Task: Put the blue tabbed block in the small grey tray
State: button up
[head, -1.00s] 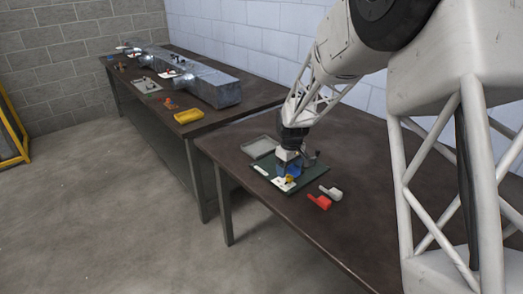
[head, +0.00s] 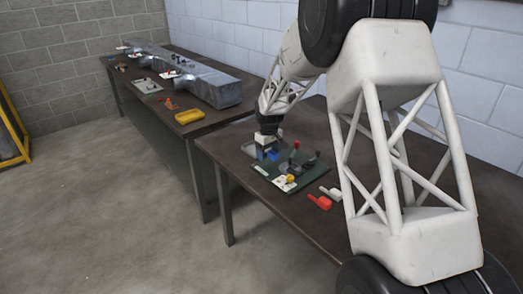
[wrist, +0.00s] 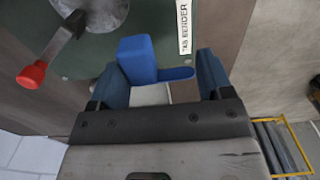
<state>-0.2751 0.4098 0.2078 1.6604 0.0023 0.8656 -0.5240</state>
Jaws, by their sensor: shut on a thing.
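The blue tabbed block (wrist: 137,60) is between the fingers of my gripper (wrist: 160,82) in the wrist view, its thin tab pointing right. My gripper is shut on it. In the head view my gripper (head: 267,153) is low at the back left of the green board; its blue fingers and the block are hard to tell apart there. The small grey tray (head: 248,149) is mostly hidden behind my gripper, with a bit of its left side showing. A pale surface (wrist: 150,95) shows below the block in the wrist view, probably the tray.
The green board (head: 297,183) carries a tab bender with a red-knobbed lever (wrist: 33,74) and a yellow part (head: 290,178). A red piece (head: 320,202) and a pale grey piece (head: 331,192) lie to its right. A yellow tray (head: 187,117) and metal duct (head: 205,85) are on the far table.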

jog(key=shift+w, duration=0.1)
dwell(0.3)
jog(key=shift+w+a+f, duration=0.25)
jog(key=shift+w+a, duration=0.45)
jog(key=shift+w, duration=1.85)
jog(key=shift+w+a+f, duration=0.2)
jog(key=shift+w+a, duration=0.55)
jog(key=shift+w, duration=1.8)
jog(key=shift+w+a+f, duration=0.25)
jog(key=shift+w+a, duration=0.45)
jog(key=shift+w, duration=1.85)
jog(key=shift+f, duration=1.75)
jog(key=shift+f, duration=0.15)
jog(key=o, duration=0.9)
notch_tip(320, 180, up, 12)
jog(key=shift+r, duration=0.15)
